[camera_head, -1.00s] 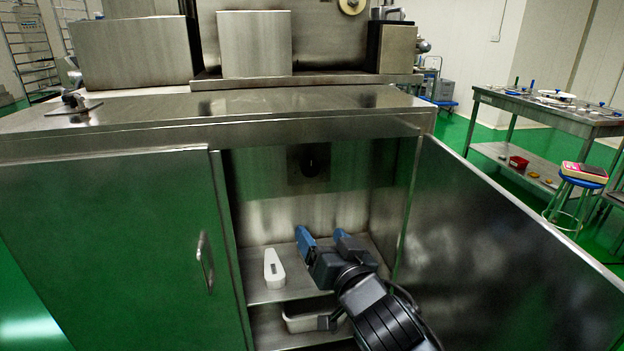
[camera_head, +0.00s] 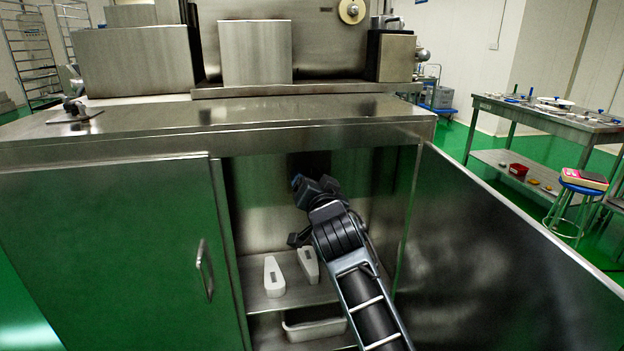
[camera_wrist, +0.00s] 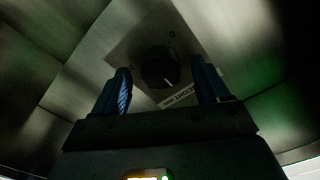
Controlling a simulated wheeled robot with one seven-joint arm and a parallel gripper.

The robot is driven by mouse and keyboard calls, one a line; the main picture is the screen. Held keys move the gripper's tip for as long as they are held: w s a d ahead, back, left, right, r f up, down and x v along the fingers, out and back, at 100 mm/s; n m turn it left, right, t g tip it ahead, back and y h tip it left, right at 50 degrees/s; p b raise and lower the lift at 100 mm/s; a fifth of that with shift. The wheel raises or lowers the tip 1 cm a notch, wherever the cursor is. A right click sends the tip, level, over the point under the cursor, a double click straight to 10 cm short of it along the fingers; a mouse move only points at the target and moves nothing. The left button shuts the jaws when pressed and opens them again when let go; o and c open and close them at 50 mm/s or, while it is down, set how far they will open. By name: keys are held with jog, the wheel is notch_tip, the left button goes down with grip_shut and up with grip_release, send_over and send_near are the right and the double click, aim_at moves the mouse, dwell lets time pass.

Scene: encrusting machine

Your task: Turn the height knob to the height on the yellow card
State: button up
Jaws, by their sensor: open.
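The height knob (camera_wrist: 160,68) is a round black dial with a white pointer line, on a square metal plate (camera_wrist: 128,45) at the back of the open cabinet. A white label (camera_wrist: 178,97) with dark print is partly visible below it. My gripper (camera_wrist: 165,90) is open, with one blue finger on each side of the knob in the wrist view; I cannot tell whether they touch it. In the head view my gripper (camera_head: 308,185) is inside the cabinet and hides the knob. I cannot make out a yellow card in either view.
Two white wedge-shaped pieces (camera_head: 274,277) stand on the cabinet shelf (camera_head: 262,302). A white tray (camera_head: 315,329) lies below. The open door (camera_head: 500,250) bounds my arm on the right, the shut door (camera_head: 110,255) on the left.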

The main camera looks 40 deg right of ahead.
jog(key=shift+w+d, duration=0.15)
jog(key=shift+w, duration=0.1)
jog(key=shift+c, duration=0.4)
jog(key=c, duration=1)
jog(key=shift+o, duration=0.2)
